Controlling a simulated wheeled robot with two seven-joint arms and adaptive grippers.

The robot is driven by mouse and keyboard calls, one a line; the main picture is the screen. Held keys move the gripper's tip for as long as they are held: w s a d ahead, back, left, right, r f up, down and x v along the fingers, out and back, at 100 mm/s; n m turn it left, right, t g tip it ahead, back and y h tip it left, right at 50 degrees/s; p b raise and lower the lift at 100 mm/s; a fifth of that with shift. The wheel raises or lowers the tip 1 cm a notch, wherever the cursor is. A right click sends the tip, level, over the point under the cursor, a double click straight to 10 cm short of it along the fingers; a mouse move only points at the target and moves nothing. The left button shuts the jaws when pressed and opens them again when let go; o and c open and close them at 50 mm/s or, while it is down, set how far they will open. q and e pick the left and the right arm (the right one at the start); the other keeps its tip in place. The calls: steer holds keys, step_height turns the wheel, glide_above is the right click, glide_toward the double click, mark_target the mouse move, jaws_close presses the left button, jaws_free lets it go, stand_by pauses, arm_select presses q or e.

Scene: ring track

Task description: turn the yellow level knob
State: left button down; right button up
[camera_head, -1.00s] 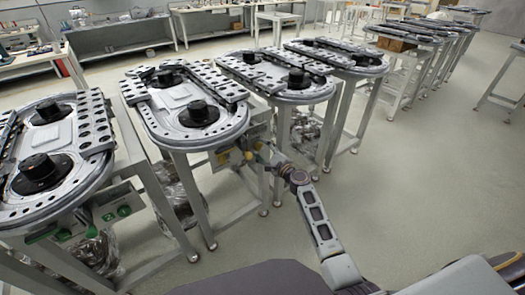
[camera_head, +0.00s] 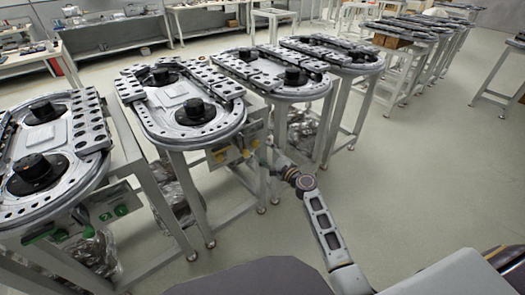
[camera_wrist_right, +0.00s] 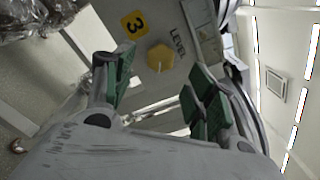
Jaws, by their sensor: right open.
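The yellow level knob (camera_wrist_right: 160,58) shows in the right wrist view on a grey panel, between the word LEVEL and a yellow label with a 3 (camera_wrist_right: 135,25). My right gripper (camera_wrist_right: 163,72) is open, its green-padded fingers on either side of the knob in the picture, with nothing between them. It seems apart from the knob; the exact gap cannot be told. In the head view my right gripper (camera_head: 267,154) is small beside the panel under the second ring track (camera_head: 232,128), where yellow spots show but the knob is hard to single out. My left gripper is not in view.
Another ring track (camera_head: 92,135) stands at the left, with green parts (camera_head: 120,210) on its front. More ring tracks (camera_head: 300,93) stand behind on grey-legged tables. Plastic-wrapped bundles (camera_head: 180,190) sit below. The floor at the right (camera_head: 430,170) is clear.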

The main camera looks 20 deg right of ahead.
steer(key=v, duration=0.7)
steer(key=shift+s, duration=0.3)
steer(key=shift+d, duration=0.1)
stand_by(0.6)
